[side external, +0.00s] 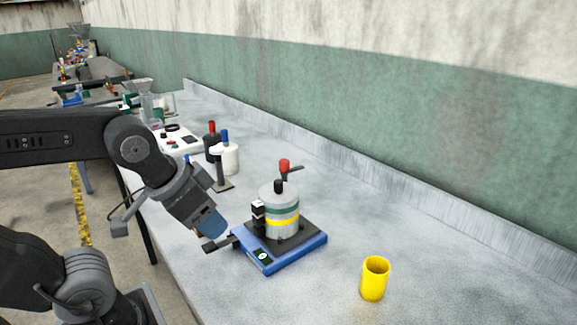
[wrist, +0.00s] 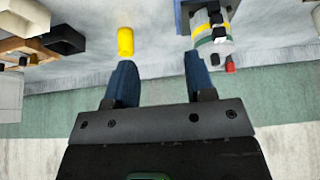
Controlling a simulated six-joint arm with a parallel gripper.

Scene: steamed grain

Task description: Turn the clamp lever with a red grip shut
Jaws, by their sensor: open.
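The clamp lever with a red grip (side external: 285,166) is on top of a grey cylindrical pot (side external: 281,198) with green and yellow bands. Its dark arm sticks out at the back right of the lid, with the red grip raised. The pot stands on a blue-edged base (side external: 290,258). In the wrist view the red grip (wrist: 230,66) shows at the right, beside the pot (wrist: 208,40) and just right of a finger. My gripper (wrist: 160,78) is open with nothing between its blue fingers. In the side view my gripper (side external: 212,228) is left of the pot, apart from the lever.
A yellow cup (side external: 375,278) stands right of the base on the grey bench. Behind the pot are a white bottle with a blue top (side external: 225,155) and a dark bottle with a red top (side external: 211,140). The bench between pot and wall is clear.

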